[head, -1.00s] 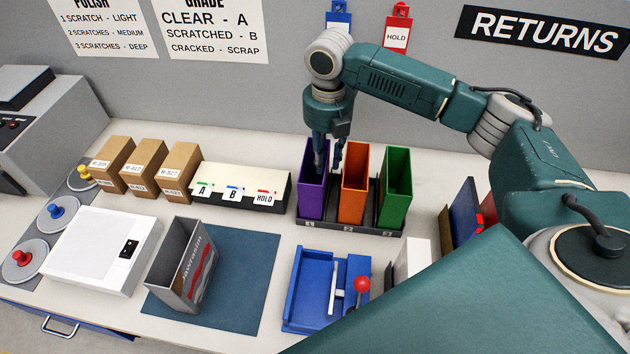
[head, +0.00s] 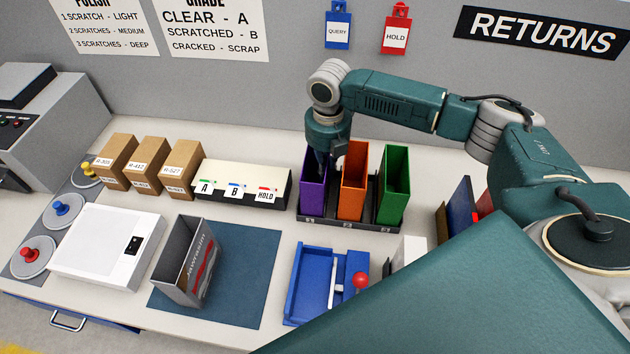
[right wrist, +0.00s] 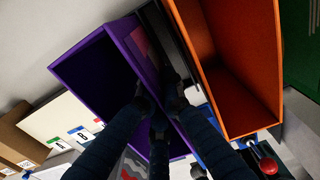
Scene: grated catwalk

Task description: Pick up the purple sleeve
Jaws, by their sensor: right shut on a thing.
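The purple sleeve (head: 313,199), an open-topped upright box, stands in the left slot of a dark rack (head: 350,226). My right gripper (head: 322,167) reaches down at its top, partly hidden by the wrist. In the right wrist view the fingers (right wrist: 160,108) are shut on the right wall of the purple sleeve (right wrist: 82,72), with fingers on both sides of it. The sleeve looks still seated in the rack. My left gripper is not in view.
An orange sleeve (head: 353,185) and a green sleeve (head: 394,190) stand close on the right in the rack. A card holder (head: 241,187) is on the left. A blue tray (head: 308,285) and a grey sleeve (head: 178,270) on a mat are in front.

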